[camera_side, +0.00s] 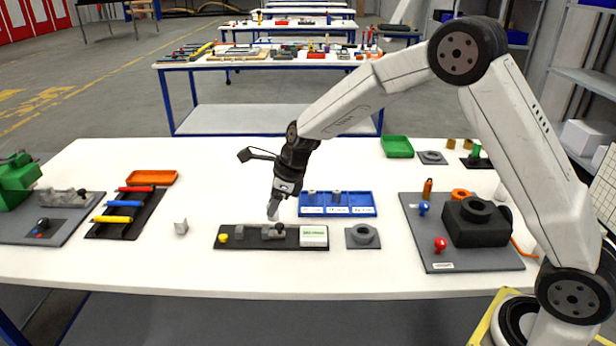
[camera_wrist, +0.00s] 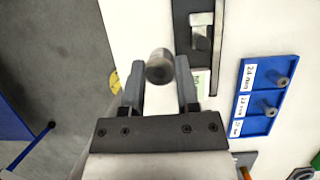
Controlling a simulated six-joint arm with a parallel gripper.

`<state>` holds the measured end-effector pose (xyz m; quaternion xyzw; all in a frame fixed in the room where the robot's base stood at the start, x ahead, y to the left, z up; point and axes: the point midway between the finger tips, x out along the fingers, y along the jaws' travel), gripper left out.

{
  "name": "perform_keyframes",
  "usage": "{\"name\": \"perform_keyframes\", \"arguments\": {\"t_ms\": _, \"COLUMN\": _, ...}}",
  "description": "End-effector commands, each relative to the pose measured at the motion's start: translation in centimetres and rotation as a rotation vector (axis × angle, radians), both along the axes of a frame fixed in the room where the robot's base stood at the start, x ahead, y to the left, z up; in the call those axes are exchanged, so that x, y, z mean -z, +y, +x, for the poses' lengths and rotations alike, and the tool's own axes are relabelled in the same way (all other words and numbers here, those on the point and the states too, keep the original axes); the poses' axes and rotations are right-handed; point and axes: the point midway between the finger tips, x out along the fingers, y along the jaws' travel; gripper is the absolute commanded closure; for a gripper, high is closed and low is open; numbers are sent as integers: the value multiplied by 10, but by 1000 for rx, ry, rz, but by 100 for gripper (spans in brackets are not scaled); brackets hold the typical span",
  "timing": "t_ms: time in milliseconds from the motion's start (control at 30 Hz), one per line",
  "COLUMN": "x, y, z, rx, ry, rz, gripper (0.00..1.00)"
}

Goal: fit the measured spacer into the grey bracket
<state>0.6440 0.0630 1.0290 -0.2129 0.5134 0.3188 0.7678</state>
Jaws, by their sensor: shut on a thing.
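My gripper (camera_wrist: 159,75) is shut on a short grey cylindrical spacer (camera_wrist: 159,67), held between the fingertips in the wrist view. In the side view my gripper (camera_side: 273,205) points down just behind the black strip board (camera_side: 228,243), above the white table. Grey metal blocks (camera_side: 273,231) stand on that board, and a grey block (camera_wrist: 202,31) on it shows in the wrist view. Which of them is the grey bracket I cannot tell. The blue tray (camera_side: 350,195) with size labels holds two more grey spacers, which also show in the wrist view (camera_wrist: 282,80).
A grey board with red and blue knobs (camera_side: 455,256) stands right.

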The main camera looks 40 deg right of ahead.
Motion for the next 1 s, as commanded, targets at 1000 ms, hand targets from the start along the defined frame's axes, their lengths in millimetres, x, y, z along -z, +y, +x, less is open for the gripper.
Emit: {"name": "perform_keyframes", "arguments": {"t_ms": 1000, "x": -18, "y": -4, "z": -40, "rx": 0, "ry": -1, "rz": 0, "gripper": 100}}
